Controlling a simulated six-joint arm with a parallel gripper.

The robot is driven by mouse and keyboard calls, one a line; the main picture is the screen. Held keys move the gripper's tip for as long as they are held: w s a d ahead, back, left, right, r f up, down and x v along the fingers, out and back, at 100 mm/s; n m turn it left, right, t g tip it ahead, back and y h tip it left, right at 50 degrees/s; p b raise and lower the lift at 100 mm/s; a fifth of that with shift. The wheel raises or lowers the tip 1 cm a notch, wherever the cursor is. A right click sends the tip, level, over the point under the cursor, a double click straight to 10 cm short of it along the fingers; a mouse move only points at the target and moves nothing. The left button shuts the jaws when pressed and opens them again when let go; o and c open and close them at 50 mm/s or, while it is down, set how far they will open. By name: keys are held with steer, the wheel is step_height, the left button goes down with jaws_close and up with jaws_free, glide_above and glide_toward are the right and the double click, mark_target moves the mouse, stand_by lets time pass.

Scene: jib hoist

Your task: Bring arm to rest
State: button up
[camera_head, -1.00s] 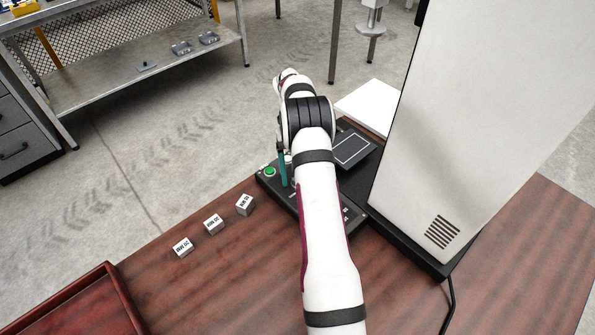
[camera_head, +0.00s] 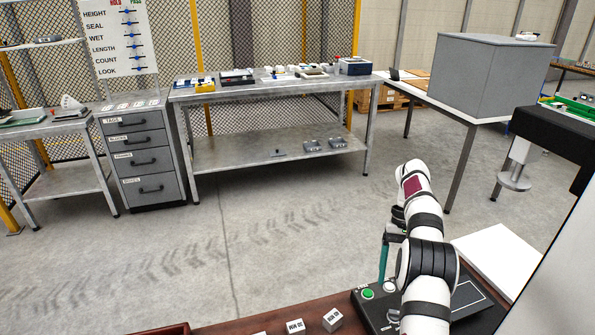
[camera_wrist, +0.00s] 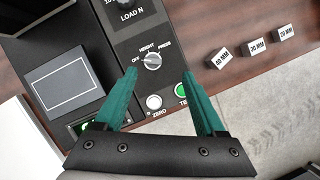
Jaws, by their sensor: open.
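My gripper (camera_wrist: 158,75) is open in the wrist view, with teal fingers apart and nothing between them. It hangs over the black control panel (camera_wrist: 180,20). A selector knob (camera_wrist: 152,61) marked OFF, HEIGHT and PRESS shows beyond the fingertips. A white ZERO button (camera_wrist: 154,102) lies between the fingers in the picture; a green button (camera_wrist: 182,90) is partly hidden by the right finger. In the head view one teal finger (camera_head: 384,258) shows above the panel, near the green button (camera_head: 368,294) and a white button (camera_head: 390,286). My arm hides part of the panel.
Blocks marked 40 MM (camera_wrist: 219,58), 30 MM (camera_wrist: 252,50) and 20 MM (camera_wrist: 284,32) stand in a row on the wooden table beside the panel. A flat plate (camera_wrist: 75,85) lies on the other side. A large pale housing (camera_head: 560,270) stands at the right.

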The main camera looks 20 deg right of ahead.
steer(key=s+a+r+t, duration=0.1)
steer(key=s+a+r, duration=0.2)
steer(key=a+r, duration=0.45)
steer(key=s+a+r, duration=0.3)
steer(key=a+r, duration=0.2)
steer(key=a, duration=0.5)
steer(key=s+a+f+t, duration=0.1)
steer(key=s+a+f, duration=0.1)
steer(key=s+a, duration=0.4)
steer(key=s+a+f+t, duration=0.1)
steer(key=s+a, duration=0.5)
steer(key=s, duration=0.8)
steer(key=shift+s+a+f+t, duration=0.2)
steer(key=shift+a+f+t, duration=0.15)
steer(key=shift+f, duration=0.35)
